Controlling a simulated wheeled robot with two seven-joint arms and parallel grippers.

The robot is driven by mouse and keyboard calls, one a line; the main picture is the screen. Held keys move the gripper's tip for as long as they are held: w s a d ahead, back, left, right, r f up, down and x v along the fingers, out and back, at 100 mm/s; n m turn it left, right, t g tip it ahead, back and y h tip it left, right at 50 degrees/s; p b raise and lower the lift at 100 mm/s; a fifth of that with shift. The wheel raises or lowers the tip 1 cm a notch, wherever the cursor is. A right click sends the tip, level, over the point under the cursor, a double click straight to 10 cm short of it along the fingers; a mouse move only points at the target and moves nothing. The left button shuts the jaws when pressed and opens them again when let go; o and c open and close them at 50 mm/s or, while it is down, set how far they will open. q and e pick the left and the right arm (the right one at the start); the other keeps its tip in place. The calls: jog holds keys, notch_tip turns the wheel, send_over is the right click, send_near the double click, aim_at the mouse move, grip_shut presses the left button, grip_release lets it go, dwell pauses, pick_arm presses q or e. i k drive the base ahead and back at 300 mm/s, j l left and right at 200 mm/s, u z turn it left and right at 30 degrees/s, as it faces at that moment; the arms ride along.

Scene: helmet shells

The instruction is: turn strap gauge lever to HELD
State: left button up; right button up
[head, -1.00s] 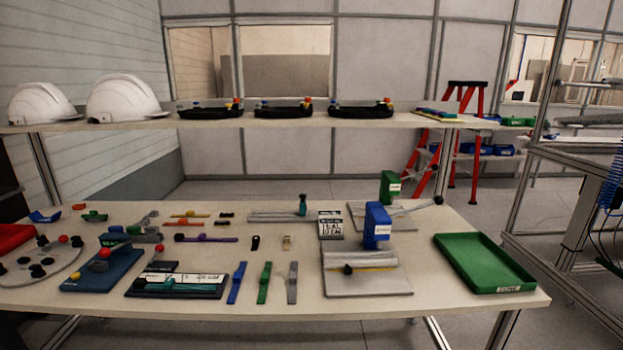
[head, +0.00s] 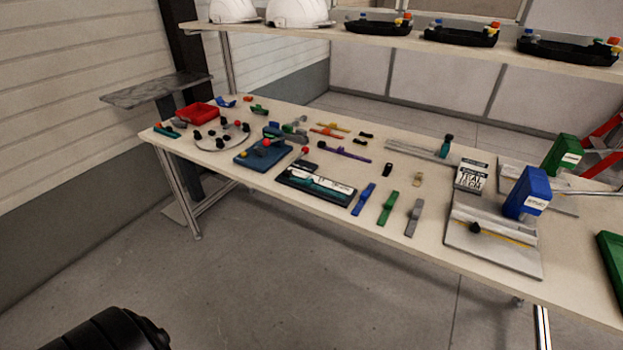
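A dark, flat gauge (head: 330,198) with a white printed scale strip and a teal bar lies near the front edge of the table, left of centre. A short lever with a red knob (head: 306,150) stands at its back left corner by a black block. The scale's lettering is too small to read, so I cannot tell the lever's setting. Just left is a blue plate (head: 252,158) with its own red-knobbed lever. Neither gripper shows; a dark rounded part, probably of my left arm, enters at the bottom left, far from the table.
Blue, green and grey straps (head: 387,207) lie right of the gauge. A grey fixture with a blue block (head: 527,193) stands further right. A round plate with black knobs (head: 228,135) and a red tray (head: 199,113) are left. Open floor lies in front.

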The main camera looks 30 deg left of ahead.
aim_at(305, 150)
jog(key=i+j, duration=0.15)
jog(key=j, duration=0.2)
jog(key=i+j, duration=0.2)
jog(key=j, duration=0.2)
jog(key=i+j+u, duration=0.1)
jog(key=j, duration=0.25)
jog(key=i+j, duration=0.4)
jog(key=j, duration=0.3)
jog(key=u, duration=0.05)
